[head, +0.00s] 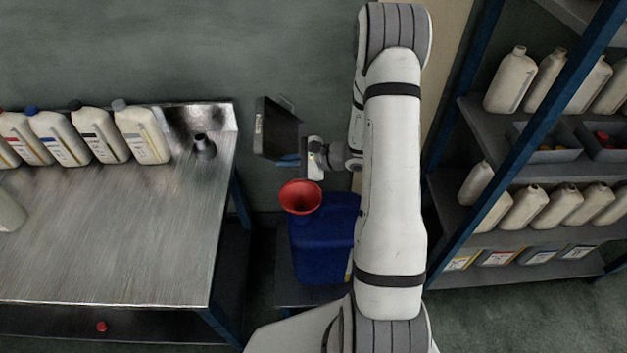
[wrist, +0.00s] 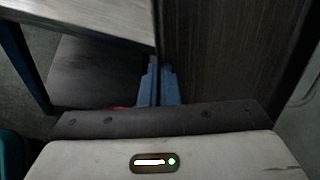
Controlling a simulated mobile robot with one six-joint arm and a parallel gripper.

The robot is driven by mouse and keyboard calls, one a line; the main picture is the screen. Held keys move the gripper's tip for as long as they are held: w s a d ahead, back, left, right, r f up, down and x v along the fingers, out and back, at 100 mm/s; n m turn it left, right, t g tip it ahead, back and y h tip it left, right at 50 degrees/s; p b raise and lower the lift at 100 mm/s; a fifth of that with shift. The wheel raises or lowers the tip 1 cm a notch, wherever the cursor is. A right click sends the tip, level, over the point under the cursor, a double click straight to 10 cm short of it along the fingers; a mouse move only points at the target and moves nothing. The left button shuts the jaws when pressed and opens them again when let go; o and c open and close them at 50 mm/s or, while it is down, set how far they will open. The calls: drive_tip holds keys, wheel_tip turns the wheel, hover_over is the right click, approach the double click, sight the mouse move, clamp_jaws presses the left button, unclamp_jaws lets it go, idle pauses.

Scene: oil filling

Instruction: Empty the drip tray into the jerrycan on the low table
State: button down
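The drip tray (head: 277,130) is dark and steeply tilted, held in the air above and left of the jerrycan. My gripper (head: 288,160) is shut on its edge. In the wrist view the blue fingers (wrist: 158,88) meet the dark tray wall (wrist: 230,45). The blue jerrycan (head: 318,250) stands on the low table (head: 290,293), partly hidden by my arm. A red funnel (head: 300,197) sits at its top, below the tray. A sliver of red shows in the wrist view (wrist: 118,108). I cannot see any oil in the tray.
A metal workbench (head: 110,240) with several white bottles (head: 142,133) and a dark spout-like piece (head: 204,147) stands left. A red cap (head: 101,326) lies below its front edge. A blue-framed shelf (head: 510,165) with several bottles stands right. A wall is behind.

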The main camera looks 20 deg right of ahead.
drive_tip(key=s+d+f+n+g+h+b, duration=0.1)
drive_tip(key=s+d+n+g, duration=0.1)
drive_tip(key=s+n+g, duration=0.4)
drive_tip(key=s+d+n+g+b, duration=0.2)
drive_tip(key=s+d+n+g, duration=0.1)
drive_tip(key=n+g, duration=0.65)
drive_tip(key=s+a+f+t+h+b, duration=0.4)
drive_tip(key=a+f+t+h+b, duration=0.2)
drive_tip(key=f+t+h+b, duration=0.35)
drive_tip(key=shift+m+g+h, duration=0.45)
drive_tip(key=shift+g+h, duration=0.1)
drive_tip(key=shift+g, duration=0.25)
drive_tip(key=r+p, duration=0.2)
drive_tip(key=r, duration=0.1)
drive_tip(key=r+p, duration=0.1)
drive_tip(key=shift+d+r, duration=0.3)
